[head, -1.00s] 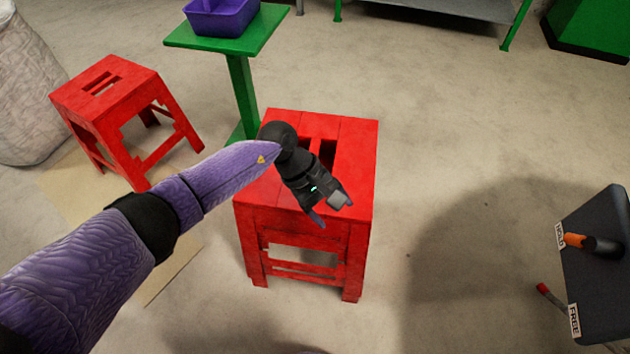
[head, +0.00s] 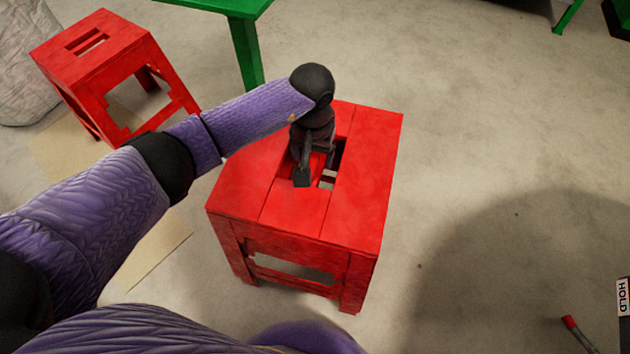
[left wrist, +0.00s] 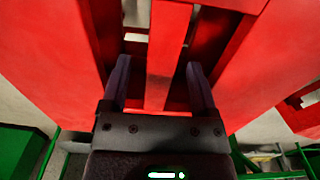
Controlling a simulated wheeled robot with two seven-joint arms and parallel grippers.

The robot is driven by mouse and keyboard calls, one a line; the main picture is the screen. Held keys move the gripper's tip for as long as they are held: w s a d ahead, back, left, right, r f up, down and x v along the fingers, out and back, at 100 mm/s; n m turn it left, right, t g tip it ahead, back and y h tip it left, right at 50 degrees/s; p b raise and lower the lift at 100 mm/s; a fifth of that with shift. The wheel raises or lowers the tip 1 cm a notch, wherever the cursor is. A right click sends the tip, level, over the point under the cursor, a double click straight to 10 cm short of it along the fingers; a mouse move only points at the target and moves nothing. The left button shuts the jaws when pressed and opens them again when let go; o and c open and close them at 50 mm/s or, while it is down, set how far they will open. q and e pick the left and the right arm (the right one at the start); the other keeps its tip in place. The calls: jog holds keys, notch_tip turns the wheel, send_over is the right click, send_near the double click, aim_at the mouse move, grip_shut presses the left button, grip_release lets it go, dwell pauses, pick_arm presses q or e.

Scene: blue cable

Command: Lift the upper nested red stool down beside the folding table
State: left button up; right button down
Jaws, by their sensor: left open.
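A red stool (head: 369,165) stands in the middle of the head view, its top pierced by two long slots with a bar between them. I cannot clearly make out a second stool nested under it. My left gripper (head: 308,176) points down at the slots. In the left wrist view the open left gripper (left wrist: 158,68) has one finger at each slot, either side of the red centre bar (left wrist: 163,50). Contact with the bar is not clear. Another red stool (head: 112,60) stands apart at the left. My right gripper is not in view.
A green stand (head: 246,50) is behind the stools. A tan sheet (head: 155,250) lies on the floor at the left. A pale sack (head: 25,75) is at the far left.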

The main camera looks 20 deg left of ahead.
pick_arm(q)
jog(key=shift+f, duration=0.9)
jog(key=shift+r, duration=0.1)
jog(key=shift+c, duration=0.2)
grip_shut()
jog(key=shift+w, duration=0.1)
